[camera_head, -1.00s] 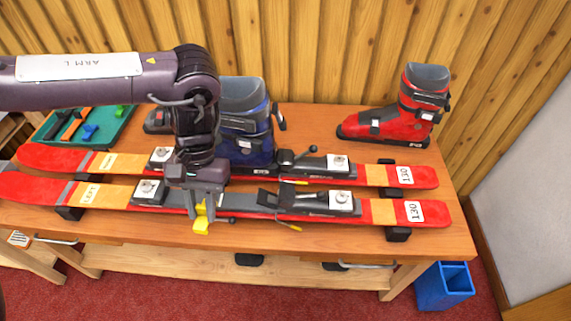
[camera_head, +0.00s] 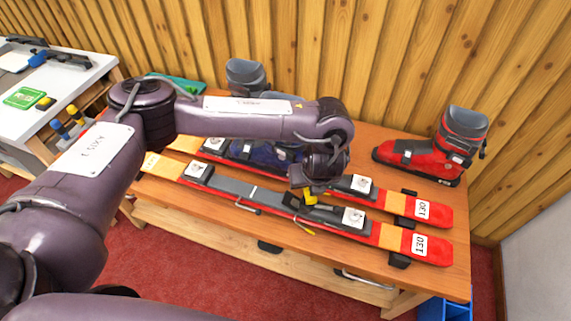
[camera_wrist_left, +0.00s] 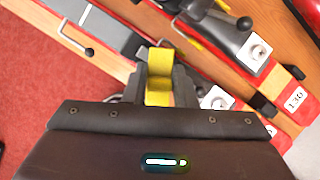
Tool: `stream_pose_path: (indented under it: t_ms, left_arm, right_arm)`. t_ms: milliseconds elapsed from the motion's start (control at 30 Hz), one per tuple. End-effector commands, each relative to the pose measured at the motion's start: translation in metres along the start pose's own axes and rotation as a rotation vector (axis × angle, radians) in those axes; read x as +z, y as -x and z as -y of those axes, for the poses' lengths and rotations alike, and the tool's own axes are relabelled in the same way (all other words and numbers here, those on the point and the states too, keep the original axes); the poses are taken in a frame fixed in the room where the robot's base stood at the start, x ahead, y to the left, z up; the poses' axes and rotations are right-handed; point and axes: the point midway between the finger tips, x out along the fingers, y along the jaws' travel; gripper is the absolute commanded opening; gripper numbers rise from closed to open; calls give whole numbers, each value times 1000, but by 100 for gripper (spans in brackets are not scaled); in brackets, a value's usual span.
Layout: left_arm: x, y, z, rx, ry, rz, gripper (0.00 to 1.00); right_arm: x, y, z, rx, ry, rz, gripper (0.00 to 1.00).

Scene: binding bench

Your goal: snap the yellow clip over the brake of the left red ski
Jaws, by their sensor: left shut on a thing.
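The left red ski (camera_head: 397,240) is the nearer of two skis on the bench, with its binding facing up. Its brake arm (camera_head: 303,227), with a yellow tip, sticks out over the bench's front side. My left gripper (camera_head: 308,190) is above the rear part of this ski's binding, shut on the yellow clip (camera_head: 309,198). In the left wrist view the clip (camera_wrist_left: 159,72) stands upright between the fingers, apart from the front brake arm (camera_wrist_left: 75,39). The hand hides part of the binding there. My right gripper is out of view.
The other red ski (camera_head: 387,200) lies parallel behind. A red boot (camera_head: 425,158) stands at the back right, and a blue boot (camera_head: 246,75) is partly hidden behind my left arm. A green tray (camera_head: 180,83) is at the back left. A wooden wall closes the back.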

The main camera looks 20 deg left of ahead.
Motion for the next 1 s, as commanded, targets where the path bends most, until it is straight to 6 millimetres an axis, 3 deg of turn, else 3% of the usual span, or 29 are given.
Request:
stream_pose_path:
  t_ms: [300,600,1000]
  left_arm:
    - [14,-10,-17,-95,-227,-12,2]
    - [33,-20,-47,-171,-423,-3,2]
    - [31,-33,-53,-194,-473,-1,2]
  right_arm:
    - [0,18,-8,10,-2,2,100]
    - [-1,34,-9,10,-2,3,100]
    - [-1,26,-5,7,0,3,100]
